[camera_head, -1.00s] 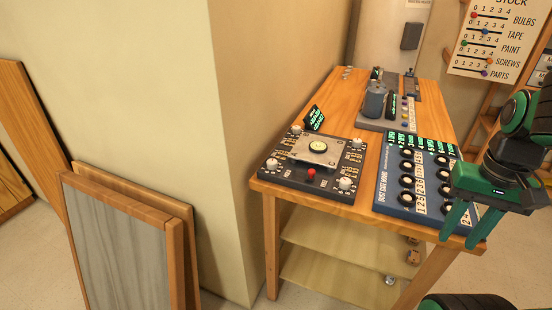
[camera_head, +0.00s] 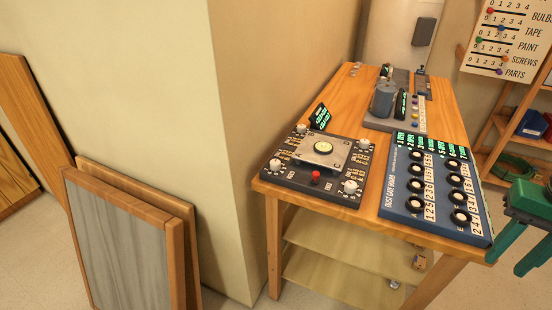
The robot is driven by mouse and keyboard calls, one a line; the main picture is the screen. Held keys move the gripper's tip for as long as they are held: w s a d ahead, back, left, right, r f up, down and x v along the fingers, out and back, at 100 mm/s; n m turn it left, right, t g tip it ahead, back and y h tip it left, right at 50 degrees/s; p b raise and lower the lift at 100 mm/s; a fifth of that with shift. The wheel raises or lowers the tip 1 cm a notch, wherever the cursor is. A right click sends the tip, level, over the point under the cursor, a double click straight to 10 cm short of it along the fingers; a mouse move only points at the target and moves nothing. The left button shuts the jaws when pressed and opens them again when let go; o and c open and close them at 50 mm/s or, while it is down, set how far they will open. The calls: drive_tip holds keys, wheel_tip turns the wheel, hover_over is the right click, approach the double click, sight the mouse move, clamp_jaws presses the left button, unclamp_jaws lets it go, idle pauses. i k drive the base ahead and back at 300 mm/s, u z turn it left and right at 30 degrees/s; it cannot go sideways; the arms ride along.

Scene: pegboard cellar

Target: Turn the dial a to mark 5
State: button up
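The blue dust gate board (camera_head: 385,218) lies on the right front of the wooden bench, with two columns of black knobs in white rings and number labels beside them. The front-left knob (camera_head: 413,207) has numbers reading about 1 2 5 beside it. The letters by the knobs are too small to tell which is dial a. Green lit lines of text run along the board's far edge. My gripper (camera_head: 505,268) is at the right edge, beyond the board's right side, partly cut off. Its green fingers are apart, with nothing seen between them.
A dark panel (camera_head: 283,181) with white corner knobs, a round gauge and a red button sits left of the board. A grey machine (camera_head: 384,98) stands behind. The bench (camera_head: 345,208) has little free top. Framed panels (camera_head: 120,240) lean on the wall at left.

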sight(275, 164)
drive_tip(key=k, duration=1.05)
drive_tip(key=u, duration=0.5)
drive_tip(key=i, duration=1)
drive_tip(key=z, duration=0.05)
